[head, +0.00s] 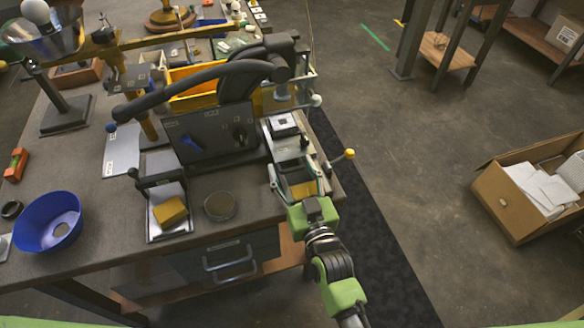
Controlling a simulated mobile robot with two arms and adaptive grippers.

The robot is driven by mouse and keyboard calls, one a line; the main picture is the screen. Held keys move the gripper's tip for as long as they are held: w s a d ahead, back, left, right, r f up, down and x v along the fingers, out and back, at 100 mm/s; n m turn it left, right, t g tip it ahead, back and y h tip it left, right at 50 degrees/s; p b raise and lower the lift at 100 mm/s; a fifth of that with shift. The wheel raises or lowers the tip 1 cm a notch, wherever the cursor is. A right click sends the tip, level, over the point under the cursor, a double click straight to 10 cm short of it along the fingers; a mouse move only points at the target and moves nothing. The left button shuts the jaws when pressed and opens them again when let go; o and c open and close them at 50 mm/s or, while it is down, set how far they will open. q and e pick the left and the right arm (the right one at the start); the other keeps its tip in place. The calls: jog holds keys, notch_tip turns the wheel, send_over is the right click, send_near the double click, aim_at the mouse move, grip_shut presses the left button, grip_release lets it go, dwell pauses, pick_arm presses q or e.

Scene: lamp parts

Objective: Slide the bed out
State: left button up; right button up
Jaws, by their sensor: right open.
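A dark machine with a grey front panel (215,132), knobs and a long curved lever stands on the workbench. At its right side is a narrow light-coloured bed (288,146) running front to back, with a small white-and-dark block (283,124) on it. My right gripper (301,190), green at its base, is at the bed's front end. Its jaws are open around or just over a yellowish part there; contact is unclear. The gripper partly hides the front end. My left gripper is not in view.
A yellow-ball handle (349,154) sticks out just right of my right gripper. A blue bowl (48,222), a yellow block (170,212) and a round dark disc (220,206) are on the bench (105,240). An open cardboard box (497,202) is on the floor at right. Floor between is clear.

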jog(key=c, duration=1.3)
jog(key=shift+s+d+p, duration=0.1)
jog(key=shift+s+p, duration=0.3)
jog(key=shift+s, duration=0.1)
jog(key=shift+c, duration=0.2)
jog(key=p+v, duration=0.5)
jog(key=v, duration=1)
jog(key=shift+s+f, duration=0.1)
jog(key=shift+f, duration=0.05)
jog(key=o, duration=1.3)
jog(key=shift+o, duration=0.2)
jog(key=shift+s+r, duration=0.15)
jog(key=shift+r, duration=0.05)
